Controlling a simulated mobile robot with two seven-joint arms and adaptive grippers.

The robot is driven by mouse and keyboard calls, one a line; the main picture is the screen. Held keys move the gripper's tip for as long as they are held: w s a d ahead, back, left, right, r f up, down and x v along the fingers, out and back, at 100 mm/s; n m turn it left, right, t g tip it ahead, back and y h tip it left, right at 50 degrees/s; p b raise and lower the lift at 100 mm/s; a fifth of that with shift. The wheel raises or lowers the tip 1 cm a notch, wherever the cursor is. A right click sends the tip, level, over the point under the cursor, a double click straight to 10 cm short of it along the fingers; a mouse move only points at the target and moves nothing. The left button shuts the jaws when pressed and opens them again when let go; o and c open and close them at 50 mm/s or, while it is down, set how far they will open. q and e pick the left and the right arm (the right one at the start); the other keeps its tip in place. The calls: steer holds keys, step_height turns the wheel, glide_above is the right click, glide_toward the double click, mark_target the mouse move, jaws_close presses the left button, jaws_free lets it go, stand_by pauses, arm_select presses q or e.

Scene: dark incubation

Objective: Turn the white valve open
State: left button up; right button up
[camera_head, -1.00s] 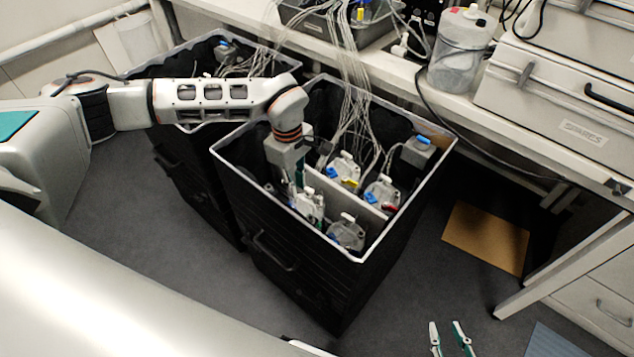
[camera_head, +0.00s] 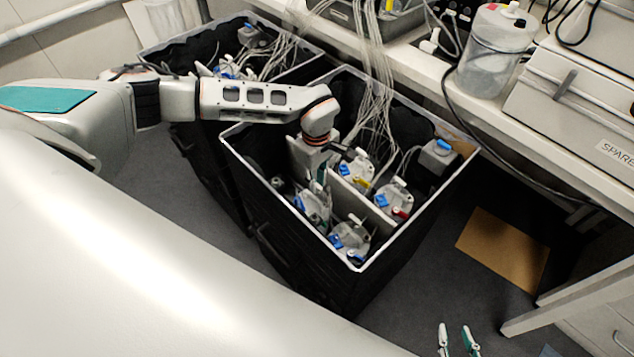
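In the head view, several clear vessels with white and blue fittings stand in the black bin (camera_head: 312,285). White fittings top the front vessel (camera_head: 350,238), the right one (camera_head: 394,200) and the rear one (camera_head: 355,172). I cannot tell which is the white valve. My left gripper (camera_head: 318,190) reaches down into the bin, close above the left vessel (camera_head: 312,208). Its fingertips are small and partly hidden among the fittings, so its grip is unclear. My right gripper (camera_head: 457,341) is at the bottom edge, outside the bin, with its two fingers apart and empty.
Thin tubes (camera_head: 375,90) hang into the bin from the bench. A divider (camera_head: 345,190) runs between the vessels. A second black bin (camera_head: 190,65) stands behind left. A clear jar (camera_head: 497,50) stands on the bench. Brown cardboard (camera_head: 503,248) lies on the floor.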

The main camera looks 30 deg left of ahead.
arm_select(q)
steer(key=shift+f, duration=0.5)
arm_select(e)
steer(key=shift+w+r, duration=0.1)
steer(key=shift+w, duration=0.15)
steer(key=shift+r, duration=0.1)
arm_select(q)
jaws_close()
arm_select(e)
steer(key=shift+w+r, duration=0.1)
